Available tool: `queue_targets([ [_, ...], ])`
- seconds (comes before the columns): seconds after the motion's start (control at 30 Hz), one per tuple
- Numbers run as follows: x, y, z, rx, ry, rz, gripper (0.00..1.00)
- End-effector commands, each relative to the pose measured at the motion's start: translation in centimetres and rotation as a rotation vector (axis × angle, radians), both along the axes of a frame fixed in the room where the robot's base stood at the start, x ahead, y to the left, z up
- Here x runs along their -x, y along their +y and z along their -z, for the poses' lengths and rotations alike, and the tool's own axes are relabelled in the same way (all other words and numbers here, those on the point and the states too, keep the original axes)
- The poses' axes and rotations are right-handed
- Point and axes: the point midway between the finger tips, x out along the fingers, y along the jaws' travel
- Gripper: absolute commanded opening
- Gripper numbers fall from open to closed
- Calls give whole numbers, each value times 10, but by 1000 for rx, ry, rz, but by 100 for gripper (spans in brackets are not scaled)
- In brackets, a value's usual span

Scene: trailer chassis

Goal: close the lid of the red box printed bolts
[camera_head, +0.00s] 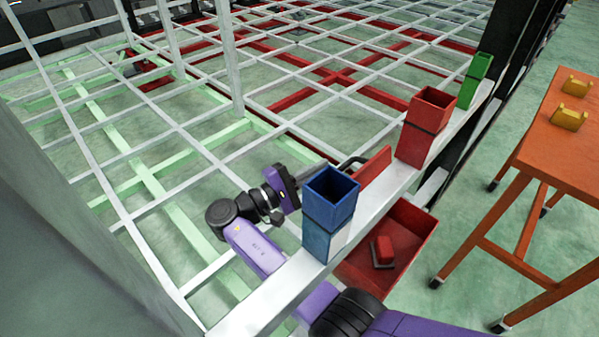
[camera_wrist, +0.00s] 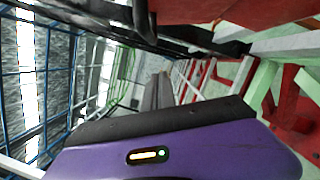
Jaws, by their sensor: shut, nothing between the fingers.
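No printing on the box is readable. My gripper (camera_head: 352,162) is at the panel's left side, its dark fingers shut and empty; I cannot tell whether they touch it. The blue bin partly hides the gripper's approach. In the wrist view a red surface (camera_wrist: 235,9) fills the top, close beyond the dark finger parts.
A blue bin (camera_head: 330,203), a red bin (camera_head: 424,122) and a green bin (camera_head: 473,80) stand on the white rail (camera_head: 378,208). An orange table (camera_head: 558,150) with yellow pieces stands at right. A white grid frame (camera_head: 240,110) spreads behind my arm.

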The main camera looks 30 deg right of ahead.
Motion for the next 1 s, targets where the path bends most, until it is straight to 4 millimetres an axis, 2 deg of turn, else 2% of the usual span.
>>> queue_targets([
  [0.03, 5, 2, -8, 1, 2, -2, 0],
  [0.1, 11, 1, -12, 1, 1, -3, 0],
  [0.4, 30, -3, -19, 0, 0, -1, 0],
  [1.0, 34, -5, -19, 0, -4, -1, 0],
])
